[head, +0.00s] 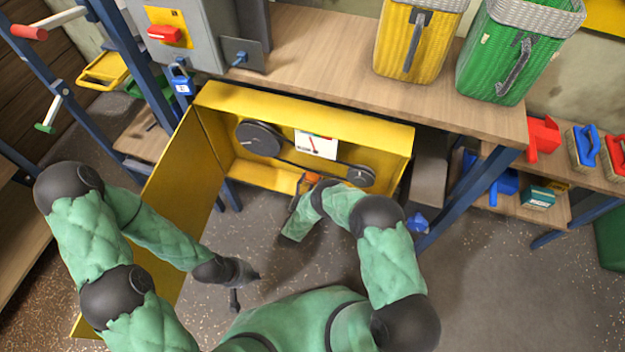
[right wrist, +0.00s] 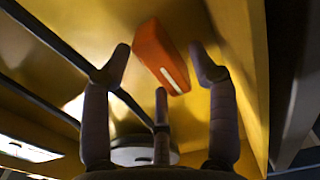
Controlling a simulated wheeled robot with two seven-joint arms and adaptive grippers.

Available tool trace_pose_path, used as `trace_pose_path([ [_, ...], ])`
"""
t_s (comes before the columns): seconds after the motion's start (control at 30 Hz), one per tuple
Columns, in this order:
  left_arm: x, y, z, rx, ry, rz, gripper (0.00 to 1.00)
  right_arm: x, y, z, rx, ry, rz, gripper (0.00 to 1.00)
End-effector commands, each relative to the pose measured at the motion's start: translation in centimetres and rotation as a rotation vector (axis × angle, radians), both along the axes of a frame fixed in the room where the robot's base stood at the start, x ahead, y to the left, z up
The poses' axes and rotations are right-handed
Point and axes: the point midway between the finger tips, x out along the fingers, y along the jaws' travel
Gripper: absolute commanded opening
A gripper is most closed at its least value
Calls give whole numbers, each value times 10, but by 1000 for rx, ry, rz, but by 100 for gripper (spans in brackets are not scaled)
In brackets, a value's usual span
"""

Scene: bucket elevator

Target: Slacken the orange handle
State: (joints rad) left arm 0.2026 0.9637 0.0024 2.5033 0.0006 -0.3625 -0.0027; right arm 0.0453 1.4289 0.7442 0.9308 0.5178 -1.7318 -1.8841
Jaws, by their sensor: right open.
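The orange handle (head: 309,179) is at the lower edge inside the open yellow box, below the belt between two dark pulleys. In the right wrist view the orange handle (right wrist: 160,56) is a block with a pale slot. My right gripper (right wrist: 162,68) is open, with its fingertips on either side of the handle and a third finger below it. I see gaps between the side fingers and the handle. In the head view my right arm partly hides that gripper. My left gripper (head: 246,288) is empty, its fingers apart, over the floor before the yellow box.
The yellow door (head: 165,205) stands open at the left of the box. A white gauge card (head: 316,145) is above the belt. A blue padlock (head: 181,82) hangs on the grey cabinet. Yellow (head: 400,50) and green baskets (head: 500,70) stand on the bench.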

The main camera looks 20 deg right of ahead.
Motion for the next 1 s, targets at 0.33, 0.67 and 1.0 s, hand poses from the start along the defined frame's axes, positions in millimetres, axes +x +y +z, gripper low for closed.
trace_pose_path([
  [0.33, 0, 0, -8, 0, 0, 0, 0, 21, -14, 0, 1, 1, 1, 60],
  [0.67, 0, 0, -8, 0, 0, 0, 0, 21, -14, 0, 1, 0, 1, 31],
  [1.0, 0, 0, -8, 0, 0, 0, 0, 21, -14, 0, 8, -4, 1, 3],
])
